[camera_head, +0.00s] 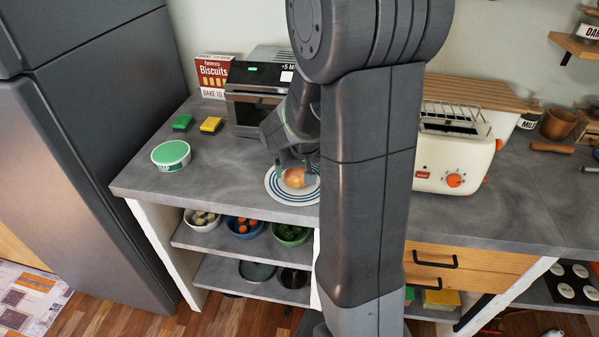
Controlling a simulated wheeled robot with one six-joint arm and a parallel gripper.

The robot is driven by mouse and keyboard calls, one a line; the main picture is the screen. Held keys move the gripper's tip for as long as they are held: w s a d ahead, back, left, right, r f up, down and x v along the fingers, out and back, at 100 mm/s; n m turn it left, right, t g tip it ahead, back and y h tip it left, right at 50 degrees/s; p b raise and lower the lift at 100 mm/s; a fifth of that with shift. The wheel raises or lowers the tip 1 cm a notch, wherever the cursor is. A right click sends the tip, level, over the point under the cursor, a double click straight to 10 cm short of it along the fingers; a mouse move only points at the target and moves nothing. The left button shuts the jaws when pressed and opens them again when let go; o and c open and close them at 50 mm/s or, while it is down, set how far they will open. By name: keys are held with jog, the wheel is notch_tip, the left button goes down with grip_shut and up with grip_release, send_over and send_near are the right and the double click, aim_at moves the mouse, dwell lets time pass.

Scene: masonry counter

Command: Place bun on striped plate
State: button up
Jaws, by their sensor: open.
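The bun (295,177) is a small golden-brown roll. It rests on the striped plate (277,196), a white plate with blue rings near the front edge of the counter. My gripper (294,166) is just above the bun, with its fingers apart at either side of it. I cannot tell whether the fingers touch the bun. My arm hides the right edge of the plate.
A green-lidded tub (171,155) stands to the left of the plate. A toaster oven (252,105) stands at the back, and a white toaster (440,163) stands right of my arm.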

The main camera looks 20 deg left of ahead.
aim_at(300, 172)
jog(key=v, duration=0.9)
jog(key=shift+r, duration=0.2)
jog(key=shift+f, duration=0.15)
jog(key=x, duration=1.2)
jog(key=shift+f, duration=0.3)
jog(key=shift+s+r, duration=0.1)
jog(key=shift+r, duration=0.25)
